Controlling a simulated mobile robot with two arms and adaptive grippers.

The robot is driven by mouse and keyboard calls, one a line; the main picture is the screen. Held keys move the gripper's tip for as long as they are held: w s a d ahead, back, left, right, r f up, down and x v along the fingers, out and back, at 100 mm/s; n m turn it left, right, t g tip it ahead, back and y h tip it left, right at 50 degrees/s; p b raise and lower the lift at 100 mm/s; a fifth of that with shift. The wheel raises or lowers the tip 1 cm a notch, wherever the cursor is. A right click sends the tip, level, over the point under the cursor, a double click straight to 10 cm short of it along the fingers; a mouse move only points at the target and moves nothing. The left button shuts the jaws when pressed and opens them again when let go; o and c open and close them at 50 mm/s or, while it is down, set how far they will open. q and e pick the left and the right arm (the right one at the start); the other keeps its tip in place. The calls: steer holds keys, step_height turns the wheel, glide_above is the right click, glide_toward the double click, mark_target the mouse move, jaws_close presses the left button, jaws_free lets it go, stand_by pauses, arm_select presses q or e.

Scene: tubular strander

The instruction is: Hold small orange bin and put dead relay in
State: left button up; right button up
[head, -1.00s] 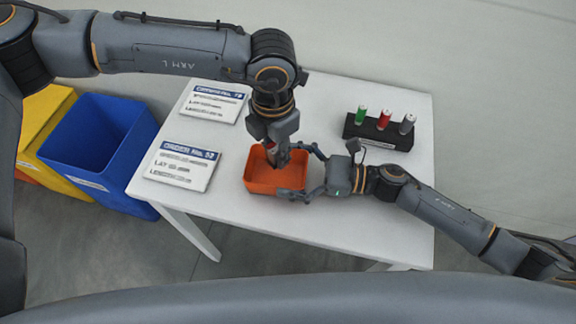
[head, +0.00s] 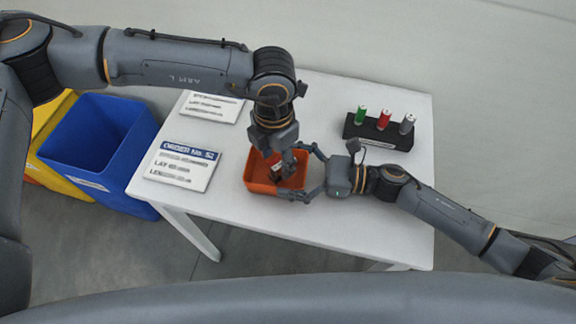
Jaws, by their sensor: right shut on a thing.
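The small orange bin (head: 258,184) stands on the white table, near its front middle. My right gripper (head: 311,172) reaches in from the right, with its fingers at the bin's right end, and is shut on the bin. My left gripper (head: 284,166) points down into the bin, with its fingertips low inside the walls. A small red and dark thing with a pale patch, probably the dead relay (head: 274,160), shows at these fingertips inside the bin. I cannot make out whether the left fingers still grip it.
A black stand (head: 392,134) with green, red and grey pieces stands at the back right of the white table (head: 335,105). Two order cards lie at the left, the nearer one (head: 181,167) close to the bin. Blue (head: 98,150) and yellow bins stand on the floor left of the table.

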mark_target(277, 163)
steer(key=o, duration=0.8)
arm_select(q)
step_height(277, 163, up, 12)
arm_select(e)
steer(key=shift+o, duration=0.2)
steer(key=v, duration=1.2)
steer(key=shift+r, duration=0.1)
